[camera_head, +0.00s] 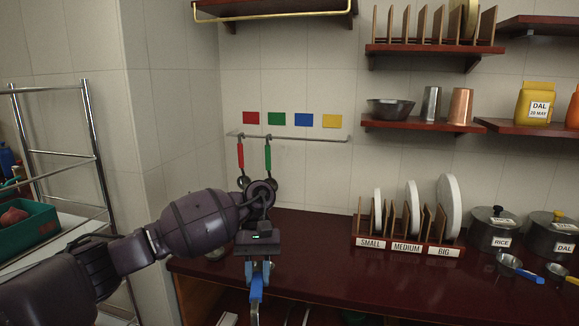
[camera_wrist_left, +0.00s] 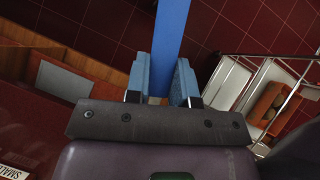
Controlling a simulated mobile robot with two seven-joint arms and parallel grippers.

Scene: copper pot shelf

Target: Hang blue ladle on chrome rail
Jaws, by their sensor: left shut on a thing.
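My left gripper (camera_head: 258,268) is shut on the blue ladle's handle (camera_head: 256,287), in front of the counter's edge. In the left wrist view the blue handle (camera_wrist_left: 171,45) runs up from between the finger pads (camera_wrist_left: 160,82). The ladle's bowl is not visible. The chrome rail (camera_head: 305,138) runs along the back wall, beyond and above the gripper. A red-handled ladle (camera_head: 240,155) and a green-handled ladle (camera_head: 268,155) hang from its left part. A blue card (camera_head: 304,119) is on the wall above the rail. My right gripper is not in view.
The dark red counter (camera_head: 315,250) lies below the rail. A plate rack (camera_head: 405,236) and lidded pots (camera_head: 494,228) stand on its right. A wall shelf (camera_head: 425,125) is right of the rail. The rail's stretch below the blue and yellow (camera_head: 332,121) cards is empty.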

